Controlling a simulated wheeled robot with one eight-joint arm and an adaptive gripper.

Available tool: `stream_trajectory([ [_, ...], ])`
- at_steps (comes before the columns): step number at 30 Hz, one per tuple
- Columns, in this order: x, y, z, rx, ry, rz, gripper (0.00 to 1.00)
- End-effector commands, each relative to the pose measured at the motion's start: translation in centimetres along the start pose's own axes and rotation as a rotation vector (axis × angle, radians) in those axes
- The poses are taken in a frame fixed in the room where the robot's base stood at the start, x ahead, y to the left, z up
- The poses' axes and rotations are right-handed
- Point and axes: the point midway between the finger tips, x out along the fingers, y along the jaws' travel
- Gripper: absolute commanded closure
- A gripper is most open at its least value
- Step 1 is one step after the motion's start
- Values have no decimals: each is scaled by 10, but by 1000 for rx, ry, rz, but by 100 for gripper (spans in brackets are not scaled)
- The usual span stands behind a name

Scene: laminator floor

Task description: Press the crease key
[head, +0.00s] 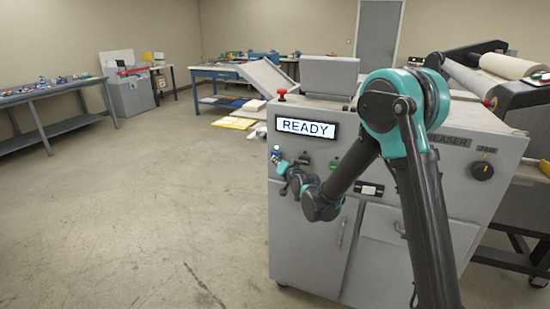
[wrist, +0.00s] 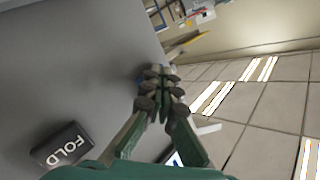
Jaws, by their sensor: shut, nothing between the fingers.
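The grey creaser machine (head: 310,235) fills the right of the head view, with a lit display reading READY (head: 305,127). My gripper (head: 281,166) is at the left end of its front panel, below the display. In the wrist view my gripper (wrist: 160,84) is shut and empty, its fingertips close to the panel. A small blue key (head: 275,156) shows just at the fingertips and is mostly hidden by them; I cannot tell whether they touch it. No crease label is readable.
A green key (head: 334,163) sits right of my gripper, partly near my arm. A red mushroom button (head: 281,93) stands on top of the machine. A dark dial (head: 482,171) is at the panel's right. The floor (head: 150,210) to the left is clear.

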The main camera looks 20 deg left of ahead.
Motion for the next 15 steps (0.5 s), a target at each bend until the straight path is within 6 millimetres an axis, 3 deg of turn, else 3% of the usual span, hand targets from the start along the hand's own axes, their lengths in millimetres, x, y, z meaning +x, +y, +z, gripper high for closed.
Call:
stream_trajectory([
  [15, -7, -6, 6, 0, -1, -1, 100],
])
